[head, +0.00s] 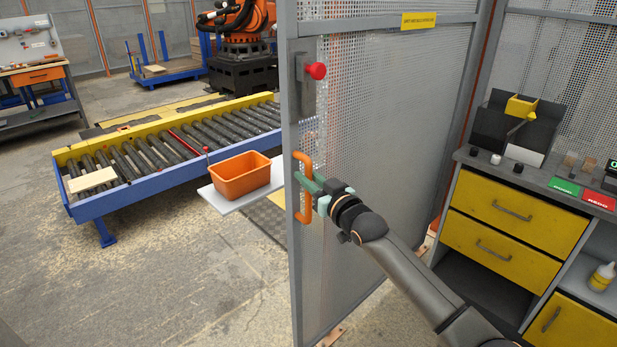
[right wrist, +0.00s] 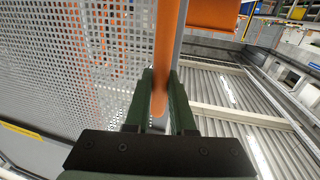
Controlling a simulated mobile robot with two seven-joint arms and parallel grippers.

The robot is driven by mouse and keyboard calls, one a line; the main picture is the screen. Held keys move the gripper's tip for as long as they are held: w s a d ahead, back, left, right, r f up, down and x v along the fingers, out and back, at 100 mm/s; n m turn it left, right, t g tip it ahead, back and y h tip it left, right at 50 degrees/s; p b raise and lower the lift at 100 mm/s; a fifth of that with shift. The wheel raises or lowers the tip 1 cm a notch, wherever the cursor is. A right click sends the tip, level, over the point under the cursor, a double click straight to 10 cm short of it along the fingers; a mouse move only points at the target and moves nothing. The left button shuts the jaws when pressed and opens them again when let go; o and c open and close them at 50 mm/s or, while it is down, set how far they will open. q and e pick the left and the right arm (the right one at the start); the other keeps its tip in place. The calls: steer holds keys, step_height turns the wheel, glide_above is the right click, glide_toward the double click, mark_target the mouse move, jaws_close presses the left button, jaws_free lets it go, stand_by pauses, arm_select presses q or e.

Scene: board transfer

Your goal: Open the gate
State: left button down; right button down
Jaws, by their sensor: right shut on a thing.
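The gate (head: 385,130) is a grey-framed perforated metal panel in the middle of the head view. It stands swung at an angle, with a gap on its left side toward the conveyor. An orange handle (head: 303,211) is on its left frame post, and it also shows in the right wrist view (right wrist: 170,45). My right gripper (head: 308,188) is shut on the orange handle, with its green fingers on either side of the bar in the right wrist view (right wrist: 160,98). A red button (head: 316,71) sits on the gate post above the handle. My left gripper is not in view.
An orange bin (head: 241,175) stands on a light shelf (head: 215,197) left of the gate. A roller conveyor (head: 170,150) with a blue frame lies behind it. A yellow-drawer workbench (head: 515,215) stands on the right. The floor at front left is clear.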

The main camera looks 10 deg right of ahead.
steer(key=shift+w+d+f, duration=0.1)
steer(key=shift+w+d, duration=0.05)
steer(key=shift+d, duration=0.1)
stand_by(0.3)
steer(key=c, duration=0.8)
jaws_free()
steer(key=shift+o, duration=0.2)
steer(key=v, duration=1.2)
steer(key=shift+s, duration=0.25)
steer(key=shift+d, duration=0.1)
